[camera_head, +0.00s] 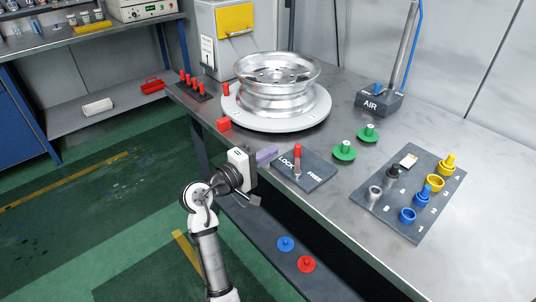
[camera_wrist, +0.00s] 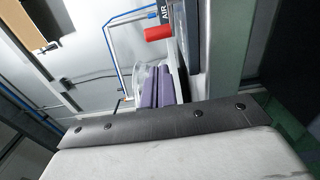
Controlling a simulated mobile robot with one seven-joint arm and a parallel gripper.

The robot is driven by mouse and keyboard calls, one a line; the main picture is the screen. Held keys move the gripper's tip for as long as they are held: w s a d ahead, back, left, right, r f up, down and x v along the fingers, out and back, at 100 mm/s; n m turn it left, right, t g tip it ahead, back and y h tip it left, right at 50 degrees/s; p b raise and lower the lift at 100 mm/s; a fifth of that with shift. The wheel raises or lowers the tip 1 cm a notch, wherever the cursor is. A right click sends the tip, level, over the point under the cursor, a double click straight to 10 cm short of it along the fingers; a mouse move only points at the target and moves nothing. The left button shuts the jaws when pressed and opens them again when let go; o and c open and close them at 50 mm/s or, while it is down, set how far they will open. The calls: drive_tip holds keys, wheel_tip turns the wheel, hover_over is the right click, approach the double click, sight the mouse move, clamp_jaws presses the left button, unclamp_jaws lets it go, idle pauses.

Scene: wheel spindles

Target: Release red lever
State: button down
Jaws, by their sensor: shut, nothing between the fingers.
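The red lever (camera_head: 298,151) stands on a dark plate (camera_head: 317,184) near the front edge of the bench. Its red grip points up on a metal stem, between the words LOCK and FREE. My gripper (camera_head: 267,155) is left of the lever, apart from it, with its purple fingers shut and empty. The fingers also show in the wrist view (camera_wrist: 157,86), pointing away from the camera. A red cylinder that looks like the lever's grip (camera_wrist: 158,32) appears above them there. The lever's stem is not clear in the wrist view.
A metal wheel (camera_head: 275,95) sits on a round plate behind my gripper. A red block (camera_head: 224,124) and a rack of red pegs (camera_head: 196,88) are at the left. Green knobs (camera_head: 344,151) and a panel of colored fittings (camera_head: 389,210) stand right. The AIR block (camera_head: 378,103) is farther back.

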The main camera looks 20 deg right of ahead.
drive_tip(key=b+v, duration=0.1)
drive_tip(key=v, duration=0.8)
drive_tip(key=shift+s, duration=0.25)
drive_tip(key=shift+a, duration=0.15)
